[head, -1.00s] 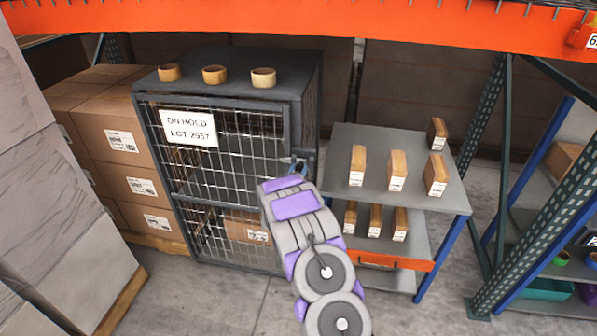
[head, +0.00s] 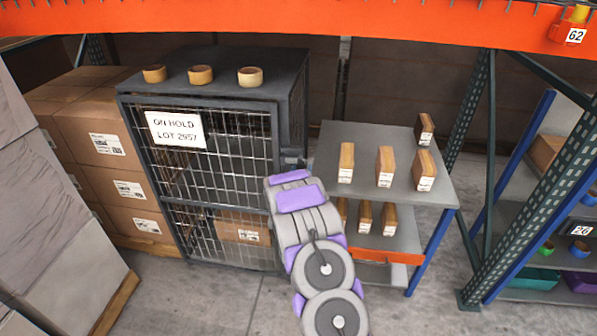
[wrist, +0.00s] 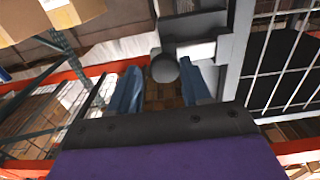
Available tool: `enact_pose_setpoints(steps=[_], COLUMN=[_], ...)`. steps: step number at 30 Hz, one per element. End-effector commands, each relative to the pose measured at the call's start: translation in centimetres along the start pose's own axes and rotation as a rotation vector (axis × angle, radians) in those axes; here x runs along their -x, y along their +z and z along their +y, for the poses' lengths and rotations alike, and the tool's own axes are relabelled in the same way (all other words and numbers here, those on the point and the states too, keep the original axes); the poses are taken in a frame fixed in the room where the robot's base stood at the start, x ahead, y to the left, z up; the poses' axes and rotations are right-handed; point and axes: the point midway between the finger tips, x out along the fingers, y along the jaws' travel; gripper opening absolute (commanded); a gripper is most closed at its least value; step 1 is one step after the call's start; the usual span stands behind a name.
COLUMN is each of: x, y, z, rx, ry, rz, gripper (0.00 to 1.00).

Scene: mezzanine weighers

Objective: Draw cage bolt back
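The grey wire cage (head: 215,92) with an "ON HOLD LOT 2957" sign (head: 175,130) stands left of centre in the head view. Its bolt hardware (head: 292,160) is at the right edge of the door, partly hidden by my arm. In the wrist view a round dark bolt knob (wrist: 165,68) sticks out below a light grey bracket (wrist: 193,47). My gripper (wrist: 171,72) is open, with one blue finger on each side of the knob. Gaps show between the knob and both fingers. In the head view my fingers are mostly hidden behind the wrist.
Several wooden blocks (head: 385,166) stand on a grey two-level shelf table (head: 335,135) right of the cage. Three round wooden bowls (head: 200,74) sit on the cage top. Cartons (head: 95,140) are stacked to its left. An orange rack beam (head: 300,22) crosses above.

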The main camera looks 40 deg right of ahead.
Motion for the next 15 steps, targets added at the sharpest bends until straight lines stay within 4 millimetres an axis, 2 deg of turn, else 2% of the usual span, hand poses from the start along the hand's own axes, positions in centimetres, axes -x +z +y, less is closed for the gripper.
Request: enact_pose_setpoints(steps=[1,5,15], x=[-0.03,-0.06,0.58], y=[-0.01,0.00,-0.01], z=[0.10,-0.05,-0.30], rx=[-0.001,0.000,0.003], ry=[0.002,0.000,-0.003], rz=[0.000,0.001,-0.001], gripper=[0.50,0.60,0.60])
